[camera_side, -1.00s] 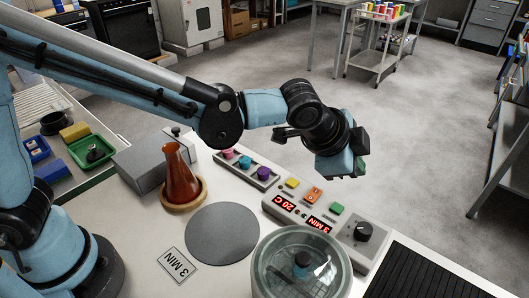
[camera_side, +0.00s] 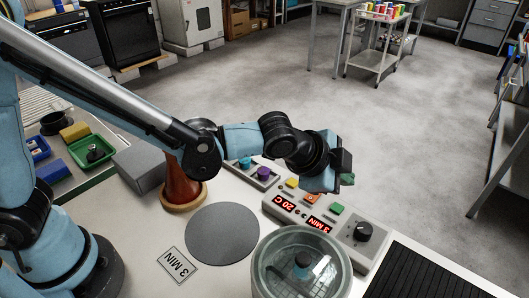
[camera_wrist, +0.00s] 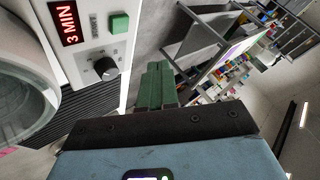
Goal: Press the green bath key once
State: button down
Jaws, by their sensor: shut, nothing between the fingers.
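The green key (camera_side: 337,209) is on the control panel, right of the orange and yellow keys, behind the "3 MIN" display (camera_side: 320,225). It also shows in the wrist view (camera_wrist: 119,23), above the black knob (camera_wrist: 106,68). My gripper (camera_side: 347,179) is above and behind the panel in the side view, apart from the green key. Its green fingers (camera_wrist: 158,86) are together with nothing between them in the wrist view.
A glass-lidded bath (camera_side: 300,265) stands in front of the panel. A black ribbed mat (camera_side: 425,275) lies to the right.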

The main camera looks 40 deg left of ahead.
aim_at(334, 209)
jog(key=shift+f, duration=2.6)
jog(key=shift+f, duration=0.1)
jog(key=shift+f, duration=0.3)
jog(key=shift+f, duration=0.4)
dwell(0.6)
jog(key=shift+r, duration=0.85)
jog(key=shift+r, duration=2.5)
jog(key=shift+a, duration=0.1)
